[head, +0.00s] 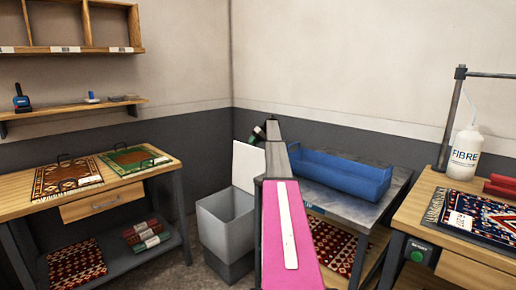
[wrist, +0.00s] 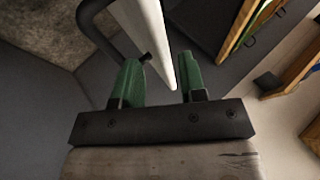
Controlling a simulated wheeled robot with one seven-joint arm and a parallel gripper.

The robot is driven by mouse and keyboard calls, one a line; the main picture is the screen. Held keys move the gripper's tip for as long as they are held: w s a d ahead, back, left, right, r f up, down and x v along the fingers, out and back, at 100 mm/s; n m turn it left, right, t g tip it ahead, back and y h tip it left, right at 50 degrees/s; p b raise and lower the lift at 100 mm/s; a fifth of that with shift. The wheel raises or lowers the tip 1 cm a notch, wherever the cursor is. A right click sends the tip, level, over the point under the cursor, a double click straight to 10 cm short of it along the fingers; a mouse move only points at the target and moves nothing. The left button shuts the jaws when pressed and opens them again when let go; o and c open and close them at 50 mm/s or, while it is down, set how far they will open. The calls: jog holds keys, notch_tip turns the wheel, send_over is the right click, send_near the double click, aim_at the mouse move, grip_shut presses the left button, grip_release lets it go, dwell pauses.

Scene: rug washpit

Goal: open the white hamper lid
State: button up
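The white hamper lid (head: 248,166) stands raised, close to upright, at the back of the grey hamper (head: 224,228) in the head view. The hamper's top looks open. My gripper (head: 265,131) is at the lid's upper right edge, partly hidden by my arm. In the wrist view, the lid (wrist: 145,30) shows nearly edge-on, its near end reaching between the two green fingers of my gripper (wrist: 160,82). The fingers are apart, with a gap on the right. A dark curved bar (wrist: 88,20) passes behind the left finger; I cannot tell whether they touch.
A grey table with a blue tray (head: 340,175) stands right of the hamper. A wooden bench with small rugs (head: 68,178) is at left. Another bench at right holds a white bottle (head: 463,155) and a patterned rug (head: 478,216). Walls meet close behind the hamper.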

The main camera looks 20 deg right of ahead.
jog(key=s+a+r, duration=0.1)
jog(key=a+r, duration=0.3)
jog(key=a, duration=0.3)
jog(key=shift+a+r, duration=0.4)
